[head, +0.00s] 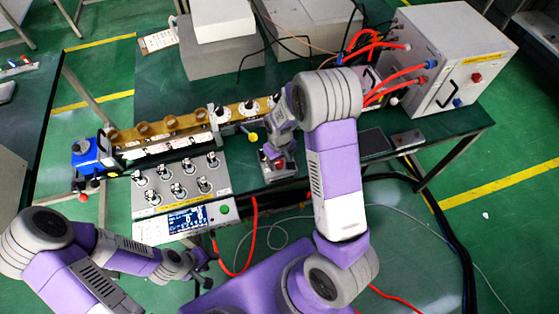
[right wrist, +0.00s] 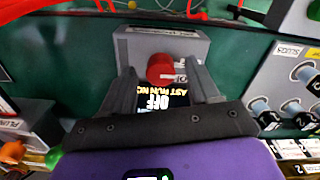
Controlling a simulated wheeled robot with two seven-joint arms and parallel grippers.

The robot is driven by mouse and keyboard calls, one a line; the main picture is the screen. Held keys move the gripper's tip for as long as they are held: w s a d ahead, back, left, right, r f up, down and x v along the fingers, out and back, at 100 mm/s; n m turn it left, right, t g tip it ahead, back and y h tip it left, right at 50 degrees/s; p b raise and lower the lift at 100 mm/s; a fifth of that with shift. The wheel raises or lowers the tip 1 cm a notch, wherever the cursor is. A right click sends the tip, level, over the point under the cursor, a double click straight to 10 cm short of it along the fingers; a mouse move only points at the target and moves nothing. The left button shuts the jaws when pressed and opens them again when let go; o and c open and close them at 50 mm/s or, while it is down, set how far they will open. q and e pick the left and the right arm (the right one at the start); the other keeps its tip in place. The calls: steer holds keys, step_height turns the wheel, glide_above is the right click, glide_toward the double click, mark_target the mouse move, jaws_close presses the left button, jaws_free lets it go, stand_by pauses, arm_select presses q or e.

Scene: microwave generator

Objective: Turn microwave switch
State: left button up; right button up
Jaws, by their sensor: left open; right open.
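The switch is a red round knob (right wrist: 162,68) on a small grey box (right wrist: 187,46). A dark display with yellow and white text, including "OFF", sits beside the knob. In the head view the box (head: 284,170) stands near the table's front edge, partly hidden under my right gripper (head: 272,153). In the right wrist view my right gripper (right wrist: 160,70) is open, its fingers on either side of the knob with gaps visible; contact cannot be told. My left gripper (head: 203,268) is open and empty in front of the table, low and away from the switch.
A panel with several metal knobs and a blue screen (head: 188,219) stands left of the switch. Behind it runs a brass waveguide (head: 160,127). A large grey cabinet (head: 450,60) with red cables stands at right. Red and black cables hang by the table's front.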

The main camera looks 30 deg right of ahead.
steer(key=shift+f, duration=0.25)
steer(key=c, duration=1)
steer(key=shift+c, duration=0.2)
steer(key=shift+m, duration=0.3)
steer(key=m, duration=0.5)
steer(key=shift+r+p, duration=0.1)
steer(key=shift+p, duration=0.3)
steer(key=m+p, duration=0.2)
steer(key=m, duration=0.4)
steer(key=shift+w+a, duration=0.1)
steer(key=shift+m, duration=0.4)
